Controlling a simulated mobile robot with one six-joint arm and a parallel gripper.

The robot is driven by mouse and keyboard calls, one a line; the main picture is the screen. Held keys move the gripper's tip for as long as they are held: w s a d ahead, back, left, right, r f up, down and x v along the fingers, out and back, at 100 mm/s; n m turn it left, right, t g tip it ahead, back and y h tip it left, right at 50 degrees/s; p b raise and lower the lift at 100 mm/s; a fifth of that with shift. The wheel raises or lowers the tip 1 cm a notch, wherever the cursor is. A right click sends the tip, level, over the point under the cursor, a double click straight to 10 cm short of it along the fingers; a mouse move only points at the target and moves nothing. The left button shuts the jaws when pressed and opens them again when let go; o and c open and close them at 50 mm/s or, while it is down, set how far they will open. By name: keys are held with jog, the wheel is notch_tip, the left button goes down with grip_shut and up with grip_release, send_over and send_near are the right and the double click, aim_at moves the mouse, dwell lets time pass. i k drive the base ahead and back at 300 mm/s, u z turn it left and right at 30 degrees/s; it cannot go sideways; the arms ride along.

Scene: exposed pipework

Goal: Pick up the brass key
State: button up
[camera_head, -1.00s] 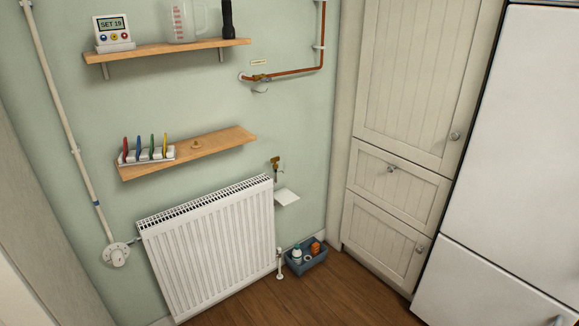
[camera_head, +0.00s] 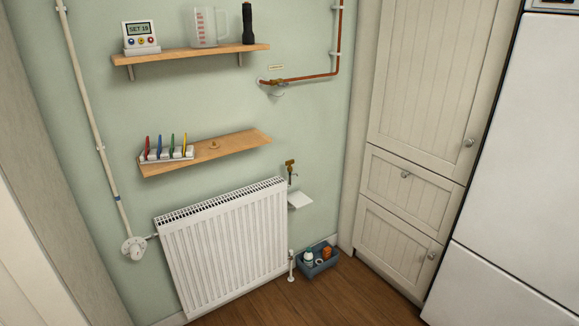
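A small brass-coloured piece (camera_head: 214,145) lies on the lower wooden shelf (camera_head: 245,143), to the right of a white rack. It may be the brass key, but it is too small to make out its shape. A brass fitting (camera_head: 290,164) sticks out from the wall above a small white ledge (camera_head: 300,199), right of the radiator; it looks like a tap. My gripper is not in view.
A white radiator (camera_head: 225,245) stands below the lower shelf. The rack (camera_head: 166,154) holds several coloured tags. The upper shelf (camera_head: 185,54) carries a display unit, jug and black torch. A blue-grey tray (camera_head: 318,266) sits on the floor. Cupboards (camera_head: 405,190) and a fridge (camera_head: 515,160) stand right.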

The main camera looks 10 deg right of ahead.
aim_at(288, 162)
jog(key=u, duration=0.05)
jog(key=i, duration=0.9)
jog(key=z, duration=0.05)
